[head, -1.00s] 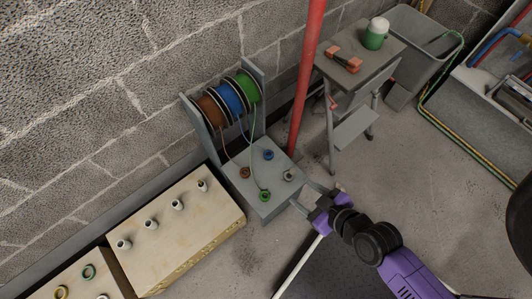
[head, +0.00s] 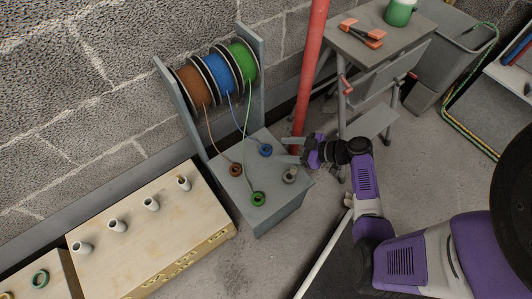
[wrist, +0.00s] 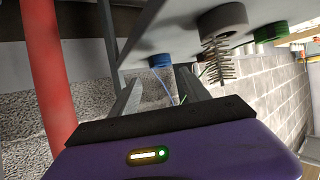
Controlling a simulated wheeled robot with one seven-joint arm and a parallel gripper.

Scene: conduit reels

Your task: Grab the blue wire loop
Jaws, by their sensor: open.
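The blue wire loop (head: 265,150) lies on top of the grey reel stand (head: 275,207), near its back edge. A thin blue wire runs from it up to the blue reel (head: 222,82). My gripper (head: 284,150) is open and empty just to the right of the loop, its fingers pointing at it. In the wrist view the blue loop (wrist: 160,61) shows ahead, beyond and between the two spread fingers (wrist: 158,92). I see no contact between fingers and loop.
A red pole (head: 310,75) stands close behind my gripper. A small work table (head: 375,45) is at the right.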

